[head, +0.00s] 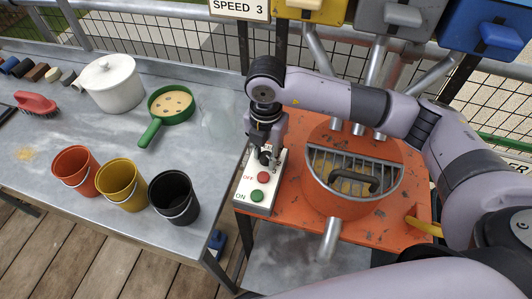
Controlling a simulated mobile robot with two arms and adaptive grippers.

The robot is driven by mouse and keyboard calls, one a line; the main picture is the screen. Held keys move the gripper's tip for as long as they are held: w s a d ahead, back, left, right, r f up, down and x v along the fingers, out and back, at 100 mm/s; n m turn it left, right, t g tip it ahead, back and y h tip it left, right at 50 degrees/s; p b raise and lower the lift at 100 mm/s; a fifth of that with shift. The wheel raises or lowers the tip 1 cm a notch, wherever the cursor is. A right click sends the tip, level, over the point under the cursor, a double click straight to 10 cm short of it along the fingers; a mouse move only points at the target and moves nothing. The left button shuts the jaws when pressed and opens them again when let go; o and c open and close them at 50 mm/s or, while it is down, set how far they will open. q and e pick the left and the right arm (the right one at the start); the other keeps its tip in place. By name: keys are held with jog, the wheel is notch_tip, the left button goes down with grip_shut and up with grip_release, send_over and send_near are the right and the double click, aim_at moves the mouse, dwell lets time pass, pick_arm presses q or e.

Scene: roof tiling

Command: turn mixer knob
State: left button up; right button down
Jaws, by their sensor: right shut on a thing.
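The orange mixer (333,208) stands on the right, with a barred opening in its top and a dark handle over the bars. Its white control panel (270,199) is on the left side, with a red OFF button (264,176) and a green ON button (257,195). My right gripper (268,155) points down at the top of the panel and is shut on the dark mixer knob (265,158). The gripper covers most of the knob, so its setting cannot be read. My left gripper is out of view.
A sign (239,8) reads SPEED 3. On the grey table at left are orange, yellow and black buckets (174,197), a white pot (112,84), a green pan (170,105) and a red brush (36,103). Coloured bins (401,18) hang behind the mixer.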

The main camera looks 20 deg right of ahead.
aim_at(266, 155)
jog(key=shift+m, duration=1.2)
jog(key=shift+r, duration=0.1)
jog(key=c, duration=1.2)
grip_release()
jog(key=shift+c, duration=0.2)
notch_tip(266, 155, up, 12)
